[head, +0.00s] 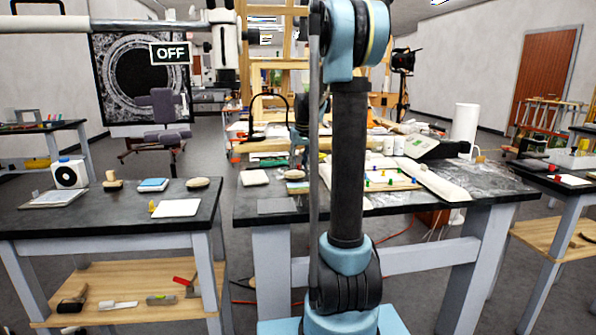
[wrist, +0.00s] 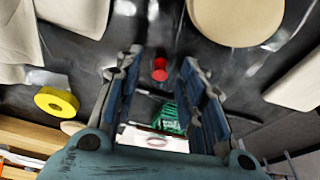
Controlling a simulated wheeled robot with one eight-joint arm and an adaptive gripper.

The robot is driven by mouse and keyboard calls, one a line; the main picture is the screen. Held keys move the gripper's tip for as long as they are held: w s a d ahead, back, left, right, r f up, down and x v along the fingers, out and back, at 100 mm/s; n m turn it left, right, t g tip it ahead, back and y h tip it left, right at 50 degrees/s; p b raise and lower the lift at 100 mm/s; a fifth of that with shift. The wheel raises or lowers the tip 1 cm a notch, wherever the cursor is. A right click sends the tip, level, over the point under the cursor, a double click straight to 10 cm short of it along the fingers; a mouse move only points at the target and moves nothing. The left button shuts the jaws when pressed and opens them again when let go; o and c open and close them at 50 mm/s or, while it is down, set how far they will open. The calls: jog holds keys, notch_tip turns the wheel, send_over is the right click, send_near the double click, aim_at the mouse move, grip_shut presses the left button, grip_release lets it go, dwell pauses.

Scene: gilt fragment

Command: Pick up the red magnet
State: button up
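A small red cylinder, which looks like the red magnet (wrist: 159,70), stands out in the wrist view on a dark, shiny surface. My gripper (wrist: 160,61) is open, with a blue-grey finger on each side of the picture's middle. The magnet shows between the two fingertips, and nothing is held. I cannot tell the height of the fingertips above it. In the head view my arm hides much of the workbench (head: 262,207), and I cannot make out the gripper or pick out the magnet there.
In the wrist view a yellow ring (wrist: 57,102) lies left, a round beige disc (wrist: 235,18) upper right, and a green item (wrist: 171,117) shows between the fingers. In the head view, a board with small coloured pieces (head: 375,181) lies right of my arm. A second table (head: 110,222) stands left.

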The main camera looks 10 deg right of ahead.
jog(key=shift+w+f, duration=0.1)
jog(key=shift+f, duration=0.15)
jog(key=shift+c, duration=0.6)
jog(key=c, duration=0.7)
jog(key=shift+o, duration=0.2)
